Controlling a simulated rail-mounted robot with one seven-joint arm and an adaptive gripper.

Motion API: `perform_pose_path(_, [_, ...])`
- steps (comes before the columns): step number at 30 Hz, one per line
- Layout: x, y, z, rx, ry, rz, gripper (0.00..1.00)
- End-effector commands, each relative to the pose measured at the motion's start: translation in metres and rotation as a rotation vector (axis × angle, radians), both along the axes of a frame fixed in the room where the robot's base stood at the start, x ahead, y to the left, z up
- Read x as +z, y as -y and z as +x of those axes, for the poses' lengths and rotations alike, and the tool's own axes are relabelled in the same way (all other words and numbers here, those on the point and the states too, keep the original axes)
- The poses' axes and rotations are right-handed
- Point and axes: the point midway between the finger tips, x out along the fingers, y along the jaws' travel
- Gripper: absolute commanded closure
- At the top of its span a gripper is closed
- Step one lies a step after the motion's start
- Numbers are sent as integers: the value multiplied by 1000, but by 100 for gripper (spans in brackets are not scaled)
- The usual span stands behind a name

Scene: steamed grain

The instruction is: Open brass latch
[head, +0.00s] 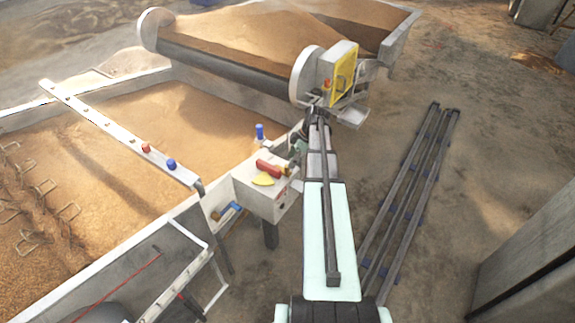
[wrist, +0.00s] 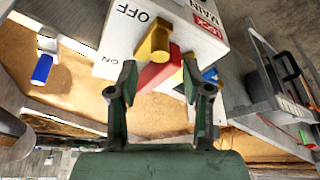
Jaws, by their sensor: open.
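A white box (head: 262,198) stands at the corner of the grain bed in the head view. It carries a red handle (head: 268,168) and a yellow, brass-coloured piece (head: 263,180), which may be the latch. In the wrist view the box (wrist: 120,42) shows the words OFF, ON and MAIN, and the brass-coloured piece (wrist: 153,42) stands out from it above the red handle (wrist: 158,74). My gripper (wrist: 160,88) is open, with its two fingers either side of the red handle in the picture. I cannot tell whether they touch anything. In the head view the gripper is small beside the box.
A grain-filled bed (head: 190,115) lies to the left, with a white rail (head: 115,130) across it. A blue knob (head: 260,131) stands near the box. A large roller (head: 220,68) and a yellow panel (head: 343,72) stand behind. Dark rails (head: 408,190) lie on the floor to the right.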

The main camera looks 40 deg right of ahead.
Motion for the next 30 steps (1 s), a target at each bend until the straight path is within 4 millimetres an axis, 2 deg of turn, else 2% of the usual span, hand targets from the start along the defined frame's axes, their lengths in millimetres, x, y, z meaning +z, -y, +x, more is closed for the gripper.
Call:
perform_pose_path(3, [-18, -6, 5, 1, -1, 1, 50])
perform_pose_path(9, [-39, -13, 11, 1, -1, 1, 50])
perform_pose_path(22, [-47, -15, 12, 0, 0, 0, 50])
perform_pose_path(23, [-47, -15, 13, 0, 0, 0, 54])
perform_pose_path(24, [-47, -15, 12, 0, 0, 0, 68])
perform_pose_path(27, [-47, -15, 12, 0, 0, 0, 100])
perform_pose_path(30, [-47, -15, 12, 0, 0, 0, 100])
